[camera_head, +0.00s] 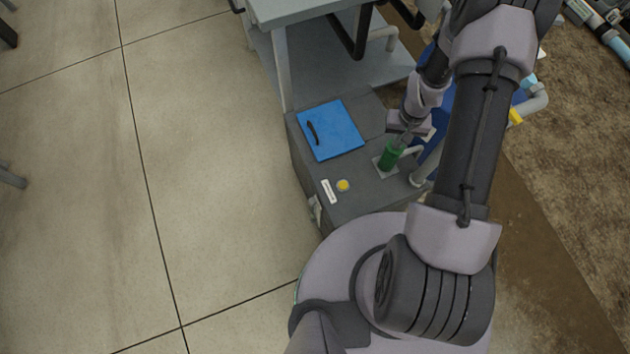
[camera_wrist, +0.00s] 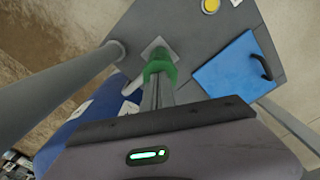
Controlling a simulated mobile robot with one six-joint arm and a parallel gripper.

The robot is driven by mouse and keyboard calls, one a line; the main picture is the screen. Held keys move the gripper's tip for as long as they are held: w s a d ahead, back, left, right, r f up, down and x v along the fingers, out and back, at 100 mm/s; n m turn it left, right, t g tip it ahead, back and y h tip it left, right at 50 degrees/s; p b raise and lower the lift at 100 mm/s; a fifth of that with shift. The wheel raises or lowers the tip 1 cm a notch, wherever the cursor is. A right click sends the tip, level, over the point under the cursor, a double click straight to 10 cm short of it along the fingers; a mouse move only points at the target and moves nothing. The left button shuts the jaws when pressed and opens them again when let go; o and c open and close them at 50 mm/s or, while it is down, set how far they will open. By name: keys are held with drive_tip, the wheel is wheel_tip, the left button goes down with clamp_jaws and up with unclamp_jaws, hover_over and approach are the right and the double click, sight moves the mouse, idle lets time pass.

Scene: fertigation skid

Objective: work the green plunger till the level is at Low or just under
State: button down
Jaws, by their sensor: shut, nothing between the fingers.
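The green plunger (camera_head: 389,158) stands upright on a small light plate on top of the grey skid box (camera_head: 360,198). It also shows in the wrist view (camera_wrist: 160,66), just past my fingertips. My gripper (camera_head: 401,141) points down at the plunger's top with its fingers together and nothing between them. In the wrist view the closed fingers (camera_wrist: 158,88) overlap the plunger's near end; I cannot tell whether they touch it. No level scale or Low mark can be made out in either view.
A blue lid (camera_head: 343,130) with a black handle lies on the box left of the plunger. Grey pipes stand close to the right of the plunger. Open floor lies to the left.

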wheel_tip(320, 180, up, 7)
drive_tip(key=p, duration=0.5)
drive_tip(key=shift+r, duration=0.15)
drive_tip(key=shift+f+b, duration=2.7)
drive_tip(key=shift+f, duration=0.95)
wheel_tip(320, 180, up, 7)
drive_tip(key=p, duration=0.5)
drive_tip(key=shift+r, duration=0.15)
